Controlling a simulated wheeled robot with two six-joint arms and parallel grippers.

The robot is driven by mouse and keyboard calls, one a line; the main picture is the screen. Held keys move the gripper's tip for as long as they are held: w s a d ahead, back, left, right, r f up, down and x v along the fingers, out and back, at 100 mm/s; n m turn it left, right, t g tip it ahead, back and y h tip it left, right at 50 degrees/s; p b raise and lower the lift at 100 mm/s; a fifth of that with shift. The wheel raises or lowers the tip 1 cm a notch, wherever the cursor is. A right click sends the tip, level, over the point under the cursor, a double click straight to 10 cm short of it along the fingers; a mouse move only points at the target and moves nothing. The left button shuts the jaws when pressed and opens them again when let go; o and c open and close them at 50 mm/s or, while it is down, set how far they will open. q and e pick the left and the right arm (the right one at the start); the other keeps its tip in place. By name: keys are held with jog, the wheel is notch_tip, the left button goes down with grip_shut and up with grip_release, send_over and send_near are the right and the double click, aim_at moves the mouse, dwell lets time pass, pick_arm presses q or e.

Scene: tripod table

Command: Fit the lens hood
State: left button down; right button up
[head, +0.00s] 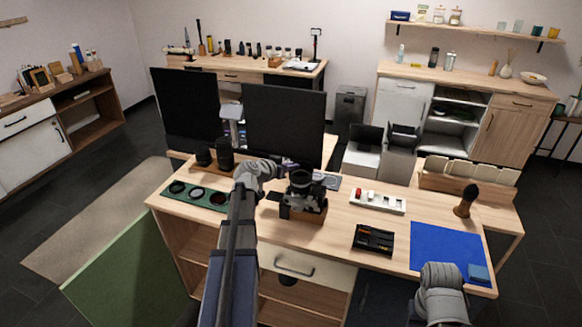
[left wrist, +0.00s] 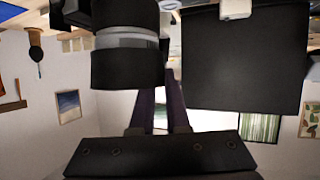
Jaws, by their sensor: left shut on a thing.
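A black camera (head: 298,200) sits on a wooden block near the middle of the desk, its lens upward. A dark round hood (head: 301,176) shows at the top of the lens; I cannot tell whether it is seated. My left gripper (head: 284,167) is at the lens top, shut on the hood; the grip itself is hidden. In the left wrist view a black cylinder with a grey ring (left wrist: 126,40) stands left of the fingers (left wrist: 160,108) and partly covers them. My right gripper (head: 440,290) is at the lower right; its fingers cannot be made out.
Monitors (head: 284,122) stand close behind the camera. A green tray with rings (head: 215,207) and a wooden stand with black lenses (head: 224,158) are left. A black case (head: 373,239), white tray (head: 377,202), brush (head: 466,201) and blue mat (head: 440,248) are right.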

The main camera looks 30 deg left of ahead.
pick_arm(q)
jog(key=c, duration=0.6)
grip_release()
jog(key=shift+r, duration=0.1)
notch_tip(320, 180, up, 7)
jog(key=p, duration=0.7)
dwell(0.4)
